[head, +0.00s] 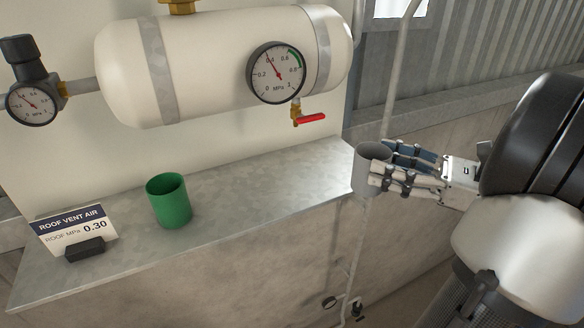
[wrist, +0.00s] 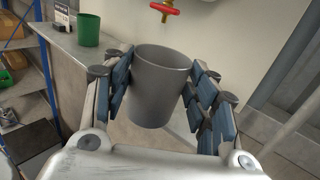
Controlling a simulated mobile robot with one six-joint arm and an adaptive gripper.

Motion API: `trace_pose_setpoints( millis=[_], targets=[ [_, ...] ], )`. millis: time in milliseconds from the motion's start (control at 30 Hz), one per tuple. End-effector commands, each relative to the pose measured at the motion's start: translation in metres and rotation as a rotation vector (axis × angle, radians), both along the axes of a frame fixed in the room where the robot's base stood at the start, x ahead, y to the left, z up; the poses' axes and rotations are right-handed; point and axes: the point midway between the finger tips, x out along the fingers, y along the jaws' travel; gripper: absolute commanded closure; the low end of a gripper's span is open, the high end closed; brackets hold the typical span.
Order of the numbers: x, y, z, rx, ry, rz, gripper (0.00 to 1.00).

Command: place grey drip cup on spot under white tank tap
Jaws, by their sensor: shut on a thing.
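The grey drip cup (head: 372,168) is held upright in my gripper (head: 388,172), beyond the right end of the metal shelf in the head view. In the wrist view the cup (wrist: 160,88) sits between the blue pads of my gripper (wrist: 163,95), which is shut on it. The white tank (head: 215,60) is mounted above the shelf. Its tap (head: 309,119), brass with a red handle, hangs below the pressure gauge; the red tap handle also shows in the wrist view (wrist: 165,10). The shelf top (head: 270,190) under the tap is bare. I see no marked spot.
A green cup (head: 169,201) stands on the shelf left of the tap. A sign reading "ROOF VENT AIR 0.30" (head: 75,231) stands at the shelf's left end. A grey vertical pipe (head: 392,85) rises behind the cup. Blue shelving (wrist: 40,70) shows in the wrist view.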

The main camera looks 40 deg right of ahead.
Motion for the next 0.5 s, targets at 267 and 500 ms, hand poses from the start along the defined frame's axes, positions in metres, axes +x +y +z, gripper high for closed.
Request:
trace_pose_setpoints(
  millis=[267,500],
  targets=[
    [0.072,0.032,0.001,-0.001,-0.001,0.010,0.74],
    [0.122,0.053,0.001,-0.001,0.000,0.008,0.74]
  ],
)
